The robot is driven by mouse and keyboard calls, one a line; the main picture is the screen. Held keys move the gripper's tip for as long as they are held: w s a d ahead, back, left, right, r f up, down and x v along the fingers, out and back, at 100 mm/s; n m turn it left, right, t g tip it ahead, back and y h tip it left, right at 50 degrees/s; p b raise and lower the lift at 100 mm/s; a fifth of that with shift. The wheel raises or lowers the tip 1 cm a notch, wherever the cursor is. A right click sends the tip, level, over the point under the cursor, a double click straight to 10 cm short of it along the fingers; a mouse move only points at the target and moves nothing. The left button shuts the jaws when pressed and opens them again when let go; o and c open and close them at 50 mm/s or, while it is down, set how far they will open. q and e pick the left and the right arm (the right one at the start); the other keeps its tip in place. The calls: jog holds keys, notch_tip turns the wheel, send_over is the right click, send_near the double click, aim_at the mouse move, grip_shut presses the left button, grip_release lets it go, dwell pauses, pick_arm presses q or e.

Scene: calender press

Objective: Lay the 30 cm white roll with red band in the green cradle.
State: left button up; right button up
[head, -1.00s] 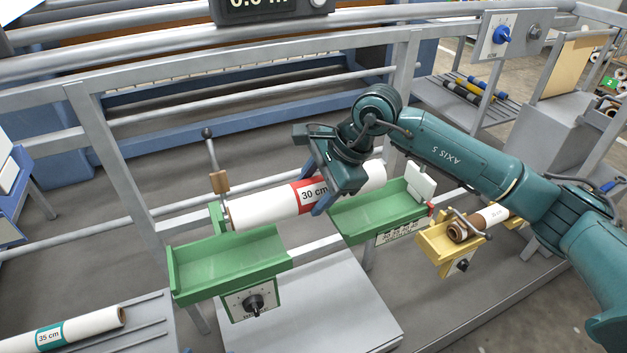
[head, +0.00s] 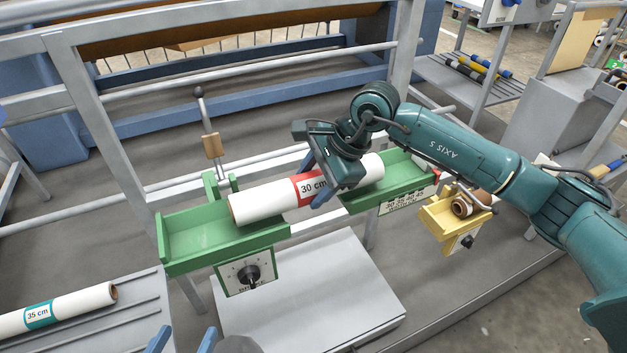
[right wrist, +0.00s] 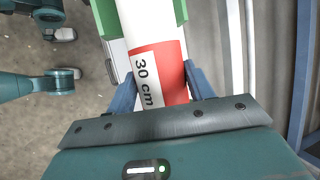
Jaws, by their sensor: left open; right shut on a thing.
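The white roll with red band, labelled 30 cm (head: 262,199), spans the gap of the green cradle (head: 195,258). Its left end overlaps the left tray and its right end overlaps the right tray (head: 400,183). I cannot tell whether it touches the trays. My right gripper (head: 318,184) is shut around its middle, at the red band. The right wrist view shows the roll (right wrist: 145,18) between the blue fingers (right wrist: 160,95). My left gripper (head: 183,342) is open and empty at the bottom edge, in front of the cradle.
A 35 cm roll with a teal band (head: 85,301) lies on a grey rack at lower left. A yellow holder (head: 440,218) with a brown roll stands right of the cradle. An upright lever (head: 208,130) rises behind the left tray. A dial box (head: 248,273) hangs below.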

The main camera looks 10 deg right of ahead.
pick_arm(q)
jog(key=shift+s+f, duration=0.1)
jog(key=shift+f, duration=0.1)
jog(key=shift+f+b, duration=0.45)
jog(key=shift+f, duration=0.1)
pick_arm(e)
jog(key=shift+f, duration=0.35)
jog(key=o, duration=1.3)
pick_arm(q)
jog(key=shift+d+r, duration=0.1)
jog(key=shift+r, duration=0.15)
pick_arm(e)
jog(key=v, duration=0.3)
pick_arm(q)
jog(key=shift+r, duration=0.3)
pick_arm(e)
jog(key=v, duration=1)
jog(key=shift+s+r, duration=0.1)
jog(key=shift+s, duration=0.05)
